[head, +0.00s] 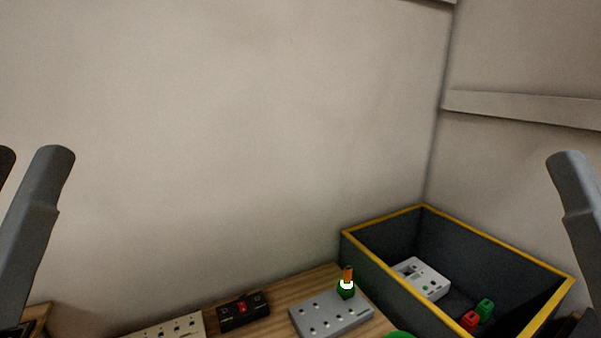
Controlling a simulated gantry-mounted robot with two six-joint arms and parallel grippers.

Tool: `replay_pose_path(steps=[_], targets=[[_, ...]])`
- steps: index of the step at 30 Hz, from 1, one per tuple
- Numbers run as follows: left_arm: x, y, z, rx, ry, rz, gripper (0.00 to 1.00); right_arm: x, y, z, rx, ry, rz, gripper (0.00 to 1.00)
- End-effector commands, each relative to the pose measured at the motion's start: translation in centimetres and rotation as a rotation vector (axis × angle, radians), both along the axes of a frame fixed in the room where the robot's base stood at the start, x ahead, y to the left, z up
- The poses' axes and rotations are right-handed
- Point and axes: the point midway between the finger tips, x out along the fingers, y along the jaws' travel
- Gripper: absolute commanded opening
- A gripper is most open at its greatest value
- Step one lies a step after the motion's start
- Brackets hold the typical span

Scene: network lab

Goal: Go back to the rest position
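My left gripper (28,168) is raised at the left edge of the head view. Its two grey fingers point up with a gap between them and nothing held; one finger is cut off by the frame edge. My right gripper (574,180) is at the right edge, with only one grey finger in view and its other finger outside the picture. Both grippers appear in front of the bare wall, apart from the objects on the table.
A wooden table (285,292) holds a grey box (330,318) with a green-and-orange lit piece (347,285), a black box with a red switch (243,310), and a beige panel (165,329). A yellow-rimmed dark crate (490,246) holds a white device (424,277) and red (470,320) and green (486,308) blocks.

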Motion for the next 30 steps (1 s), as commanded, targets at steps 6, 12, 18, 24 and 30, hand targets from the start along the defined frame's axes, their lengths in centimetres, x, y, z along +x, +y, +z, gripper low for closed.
replay_pose_path(steps=[6,12,18,24,30], targets=[[-0.2,0.0,9.2,0.003,-0.007,0.002,0.49,-0.2,0.0,9.3,0.000,-0.008,0.000,0.50],[-0.2,0.0,18.3,0.004,-0.007,0.003,0.49,-0.2,0.0,18.4,0.000,-0.007,0.000,0.50],[-0.2,0.0,28.0,0.004,-0.007,0.003,0.49,-0.2,0.0,28.1,0.000,-0.007,0.000,0.50],[-0.2,0.0,35.5,0.004,-0.007,0.003,0.49,-0.2,0.0,35.7,0.000,-0.008,0.000,0.50],[-0.1,0.0,37.5,0.004,-0.007,0.003,0.49,-0.2,0.0,37.7,0.000,-0.007,0.000,0.50]])
